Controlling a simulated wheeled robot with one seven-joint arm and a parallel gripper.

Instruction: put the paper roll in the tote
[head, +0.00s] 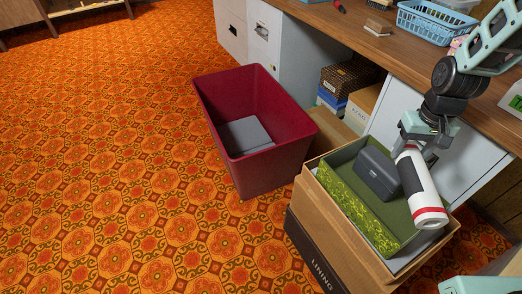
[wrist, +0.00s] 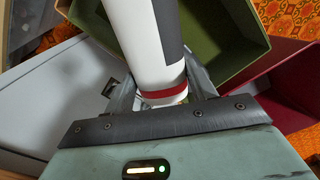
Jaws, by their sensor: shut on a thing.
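The paper roll (head: 420,186) is a white cylinder with a dark grey panel and a red band near its end. My gripper (head: 424,146) is shut on it near its upper end and holds it tilted above the green patterned box. The roll also shows in the wrist view (wrist: 152,45), running up between the fingers of my gripper (wrist: 160,95). The tote (head: 211,100) is a dark red open bin on the floor, left of the roll. A grey flat box (head: 244,135) lies inside it. The tote's red wall also shows at the right of the wrist view (wrist: 285,95).
A green patterned open box (head: 350,205) holding a dark grey case (head: 377,172) sits on cardboard boxes (head: 320,225) right of the tote. The wooden desk (head: 400,55) stands behind, with a blue basket (head: 432,22). Orange patterned floor is free at left.

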